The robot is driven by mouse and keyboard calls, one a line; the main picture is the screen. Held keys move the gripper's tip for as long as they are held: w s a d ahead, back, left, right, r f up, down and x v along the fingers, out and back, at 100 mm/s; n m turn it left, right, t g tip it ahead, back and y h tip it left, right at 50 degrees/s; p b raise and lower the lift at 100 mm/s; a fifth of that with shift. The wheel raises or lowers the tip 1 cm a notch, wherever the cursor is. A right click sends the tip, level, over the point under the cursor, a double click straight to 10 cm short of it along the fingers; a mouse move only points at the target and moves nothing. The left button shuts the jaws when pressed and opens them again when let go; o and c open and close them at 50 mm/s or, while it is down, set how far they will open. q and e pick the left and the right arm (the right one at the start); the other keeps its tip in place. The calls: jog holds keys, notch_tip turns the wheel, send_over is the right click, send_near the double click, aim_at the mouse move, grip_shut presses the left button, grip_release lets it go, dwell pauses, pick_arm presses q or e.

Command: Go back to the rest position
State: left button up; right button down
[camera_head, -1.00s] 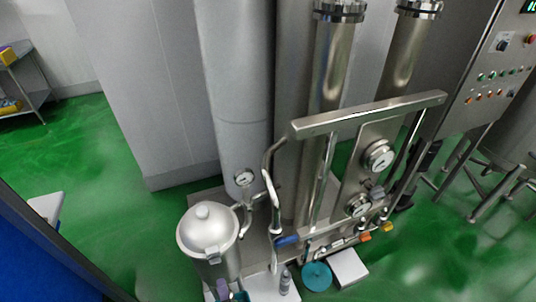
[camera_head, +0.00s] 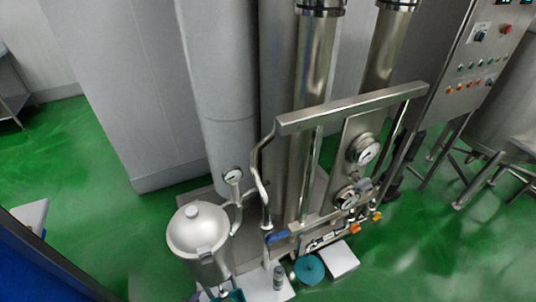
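Neither of my grippers nor my arms can be made out in the head view. A lidded steel canister (camera_head: 197,237) stands at the lower middle, beside a pipe frame with gauges. A blue-handled valve (camera_head: 277,237) sits on the pipes to its right. A teal round piece (camera_head: 309,269) lies low by the frame, with a white block (camera_head: 340,260) to its right. A small grey bottle-like object (camera_head: 278,277) stands left of the teal piece. A dark teal item at the bottom edge, below the canister, is cut off and unclear.
A steel bar (camera_head: 350,108) crosses in front of tall steel columns. A control cabinet (camera_head: 465,80) with buttons stands at the right, a blue panel (camera_head: 40,270) at the lower left. Green floor (camera_head: 90,170) is open at the left and lower right.

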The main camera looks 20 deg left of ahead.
pick_arm(q)
jog(key=s+d+r+n+g+h+p, duration=0.1)
jog(key=s+d+r+n+g, duration=0.2)
jog(key=s+r+g, duration=0.4)
notch_tip(320, 180, up, 20)
jog(key=s+t+p, duration=0.1)
jog(key=t+p, duration=0.1)
jog(key=p, duration=2)
notch_tip(320, 180, down, 75)
jog(key=b, duration=7.5)
jog(key=shift+d+r+m, duration=0.15)
jog(key=shift+m, duration=0.15)
